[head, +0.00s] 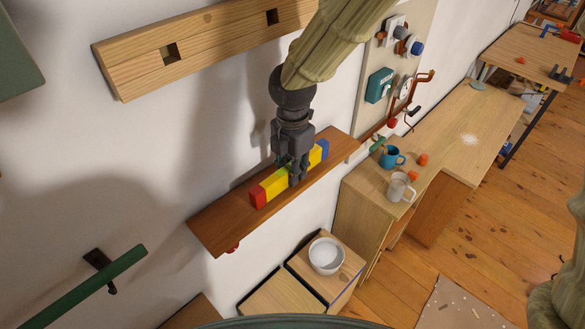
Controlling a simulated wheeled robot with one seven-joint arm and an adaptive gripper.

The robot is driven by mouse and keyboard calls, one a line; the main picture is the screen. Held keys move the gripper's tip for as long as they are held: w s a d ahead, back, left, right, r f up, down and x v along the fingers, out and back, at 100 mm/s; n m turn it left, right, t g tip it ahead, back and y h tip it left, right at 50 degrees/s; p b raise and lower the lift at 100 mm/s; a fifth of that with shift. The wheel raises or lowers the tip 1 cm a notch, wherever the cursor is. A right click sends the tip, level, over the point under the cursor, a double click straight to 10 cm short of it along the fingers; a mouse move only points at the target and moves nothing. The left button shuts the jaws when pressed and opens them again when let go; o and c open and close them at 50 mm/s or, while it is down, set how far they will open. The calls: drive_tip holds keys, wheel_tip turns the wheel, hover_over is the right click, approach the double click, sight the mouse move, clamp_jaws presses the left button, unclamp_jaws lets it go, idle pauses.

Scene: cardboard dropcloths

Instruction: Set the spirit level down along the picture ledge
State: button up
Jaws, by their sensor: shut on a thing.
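The spirit level is a bar with red, yellow, green and blue sections (272,187) in the head view. It runs lengthwise along the brown wooden picture ledge (222,225), which is fixed to the white wall. My gripper (297,180) comes down from above and is shut on the level near its middle, hiding part of it. The level is at or very close to the ledge's top; I cannot tell whether it touches. Its red end points to the lower left and its blue end to the upper right.
A wooden rail (200,45) with square holes is on the wall above. A green bar (90,287) juts out at lower left. A white bowl (326,255) stands below the ledge. A workbench (440,130) with a blue mug (391,158) and a white mug (399,187) is at right.

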drive_tip(key=shift+f, duration=0.4)
drive_tip(key=o, duration=1)
drive_tip(key=shift+c, duration=0.2)
drive_tip(key=shift+r, duration=0.1)
wheel_tip(320, 180, up, 2)
drive_tip(key=shift+r+p, duration=0.2)
drive_tip(key=shift+p, duration=0.9)
drive_tip(key=shift+r, duration=2.2)
drive_tip(key=shift+s, duration=0.1)
